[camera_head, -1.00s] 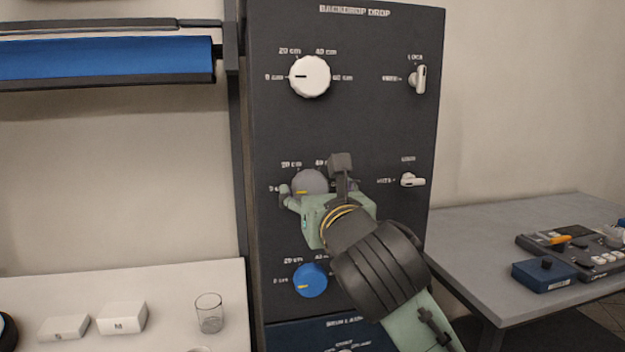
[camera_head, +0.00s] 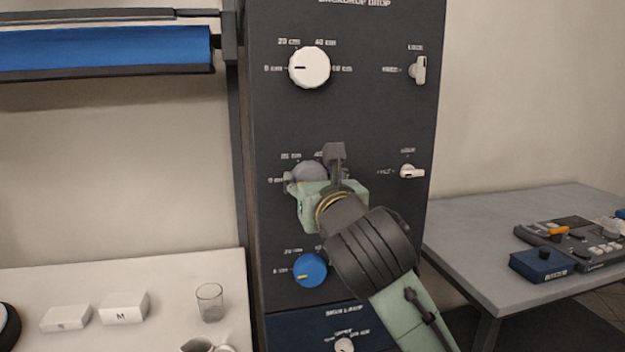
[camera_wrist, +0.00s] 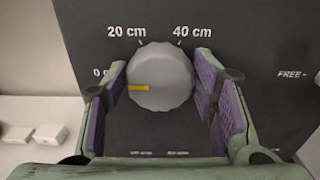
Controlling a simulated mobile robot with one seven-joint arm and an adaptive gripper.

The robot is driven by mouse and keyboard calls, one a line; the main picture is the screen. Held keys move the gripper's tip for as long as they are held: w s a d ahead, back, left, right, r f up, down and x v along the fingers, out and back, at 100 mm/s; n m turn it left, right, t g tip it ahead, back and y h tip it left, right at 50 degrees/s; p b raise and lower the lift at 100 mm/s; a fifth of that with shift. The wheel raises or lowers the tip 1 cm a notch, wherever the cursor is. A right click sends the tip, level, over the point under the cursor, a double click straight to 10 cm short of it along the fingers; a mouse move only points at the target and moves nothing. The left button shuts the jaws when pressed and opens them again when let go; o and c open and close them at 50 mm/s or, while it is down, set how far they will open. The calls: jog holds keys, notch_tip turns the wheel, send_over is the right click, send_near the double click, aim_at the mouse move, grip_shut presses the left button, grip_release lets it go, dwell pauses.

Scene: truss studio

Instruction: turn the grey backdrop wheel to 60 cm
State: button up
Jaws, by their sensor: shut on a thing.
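The grey backdrop wheel (camera_wrist: 160,78) fills the middle of the wrist view. Its yellow pointer mark (camera_wrist: 139,88) points left, close to the 0 cm label, with 20 cm and 40 cm printed above. In the head view the wheel (camera_head: 309,172) is the middle one of the column and is partly hidden by my gripper (camera_head: 318,180). In the wrist view my gripper (camera_wrist: 160,85) has a purple-padded finger on each side of the wheel and is shut on it. The 60 cm label is hidden behind the right finger.
A white wheel (camera_head: 309,67) sits above and a blue wheel (camera_head: 310,270) below on the dark panel (camera_head: 375,110). White lock switches (camera_head: 412,171) are at the right. A table (camera_head: 480,235) with control boxes stands right; a white table with a glass (camera_head: 210,302) stands left.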

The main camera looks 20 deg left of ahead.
jog(key=shift+c, duration=1.4)
